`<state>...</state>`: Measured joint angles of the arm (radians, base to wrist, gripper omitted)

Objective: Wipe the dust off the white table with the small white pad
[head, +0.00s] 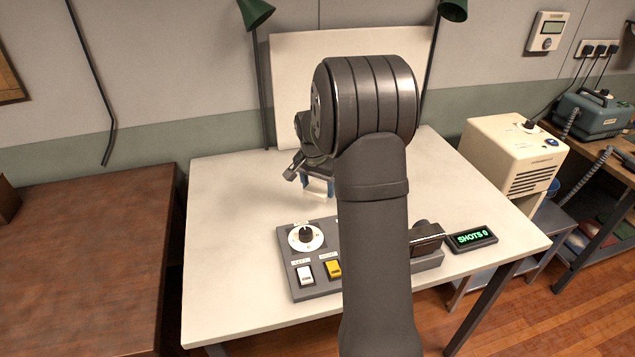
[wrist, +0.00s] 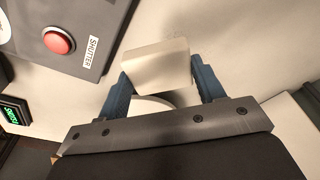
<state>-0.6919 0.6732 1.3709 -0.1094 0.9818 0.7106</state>
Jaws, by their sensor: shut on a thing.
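The white table (head: 222,215) fills the middle of the head view, and part of its top (wrist: 230,40) shows in the wrist view. My gripper (wrist: 160,88) is shut on the small white pad (wrist: 157,63), which sits between its two blue fingers. In the head view my arm hides most of the gripper; a bit of blue finger (head: 318,187) shows behind it, low over the table's middle. I cannot tell whether the pad touches the table.
A grey control box (head: 300,276) with a dial and switches stands at the table's front, beside a "SHOTS 0" display (head: 471,239). Its red shutter button (wrist: 58,40) shows in the wrist view. A white board (head: 290,80) stands at the back. The table's left side is clear.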

